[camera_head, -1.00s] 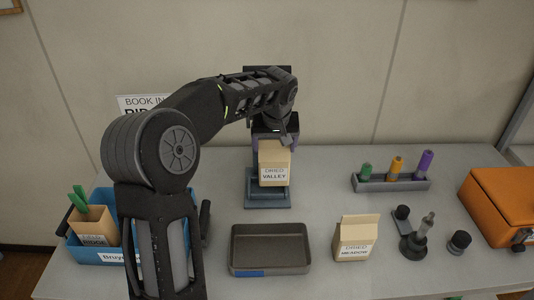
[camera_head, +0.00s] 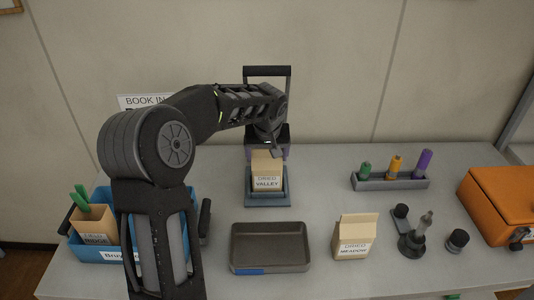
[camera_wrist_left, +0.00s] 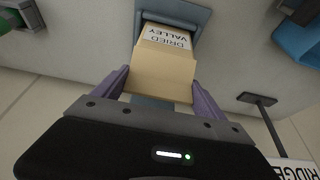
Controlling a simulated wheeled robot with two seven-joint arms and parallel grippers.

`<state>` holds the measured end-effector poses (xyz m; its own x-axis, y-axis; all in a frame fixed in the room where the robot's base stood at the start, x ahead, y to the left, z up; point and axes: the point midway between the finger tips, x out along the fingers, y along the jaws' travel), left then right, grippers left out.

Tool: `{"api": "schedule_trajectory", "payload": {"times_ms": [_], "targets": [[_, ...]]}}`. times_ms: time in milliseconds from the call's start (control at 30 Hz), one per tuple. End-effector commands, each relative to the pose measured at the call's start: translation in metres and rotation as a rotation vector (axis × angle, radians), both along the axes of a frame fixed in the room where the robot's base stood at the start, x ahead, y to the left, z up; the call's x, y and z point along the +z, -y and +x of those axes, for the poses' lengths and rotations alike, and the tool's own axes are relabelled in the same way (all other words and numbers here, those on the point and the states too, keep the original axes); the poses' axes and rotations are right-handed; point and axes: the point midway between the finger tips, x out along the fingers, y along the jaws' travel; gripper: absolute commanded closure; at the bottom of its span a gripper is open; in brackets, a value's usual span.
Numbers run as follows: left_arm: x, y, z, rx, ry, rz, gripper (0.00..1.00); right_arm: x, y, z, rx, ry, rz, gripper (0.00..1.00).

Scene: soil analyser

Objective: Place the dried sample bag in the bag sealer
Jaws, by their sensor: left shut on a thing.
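My left gripper (camera_head: 268,153) is shut on the bag's upper part, from behind and above. In the left wrist view, the purple fingers (camera_wrist_left: 158,88) flank the bag (camera_wrist_left: 165,60), and its lower end is within the blue-grey frame of the sealer (camera_wrist_left: 197,14). Whether the bag's base touches the sealer's floor is hidden. My right gripper does not show.
A second tan bag labelled "DRIED MEADOW" (camera_head: 355,237) stands at right, beside an empty dark tray (camera_head: 270,249). A blue crate (camera_head: 86,250) holds a "RIDGE" bag at left. A rack (camera_head: 390,183) with coloured tubes and an orange box (camera_head: 500,203) are farther right.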

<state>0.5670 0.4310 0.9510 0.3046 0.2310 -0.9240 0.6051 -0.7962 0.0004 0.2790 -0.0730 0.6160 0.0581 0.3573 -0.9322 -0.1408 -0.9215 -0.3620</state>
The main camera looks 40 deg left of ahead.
Motion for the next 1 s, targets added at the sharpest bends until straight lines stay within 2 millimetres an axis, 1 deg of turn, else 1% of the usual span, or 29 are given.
{"api": "schedule_trajectory", "payload": {"times_ms": [67,200,233,433,667,767,833,933,1000], "targets": [[0.001,0.000,0.001,0.000,0.002,0.000,0.91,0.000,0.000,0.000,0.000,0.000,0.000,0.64],[-0.004,0.000,0.001,0.000,0.002,0.000,0.91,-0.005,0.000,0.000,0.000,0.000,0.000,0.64],[-0.003,0.000,0.000,0.000,0.000,0.000,0.16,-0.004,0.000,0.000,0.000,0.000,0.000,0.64],[-0.003,0.000,0.000,0.000,0.000,0.000,0.00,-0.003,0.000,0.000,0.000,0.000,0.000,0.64],[-0.002,0.000,0.000,0.000,0.000,0.000,0.00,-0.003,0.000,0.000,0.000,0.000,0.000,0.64],[0.001,0.000,0.000,0.000,0.000,0.000,0.00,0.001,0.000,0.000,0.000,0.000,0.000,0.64],[0.005,0.001,-0.001,0.000,0.002,0.000,0.00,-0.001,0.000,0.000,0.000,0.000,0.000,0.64],[0.016,0.004,-0.004,0.000,0.003,0.001,0.00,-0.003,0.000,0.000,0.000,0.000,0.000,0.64],[0.027,0.007,-0.008,0.001,0.004,0.001,0.00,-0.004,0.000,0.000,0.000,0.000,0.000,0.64]]}}
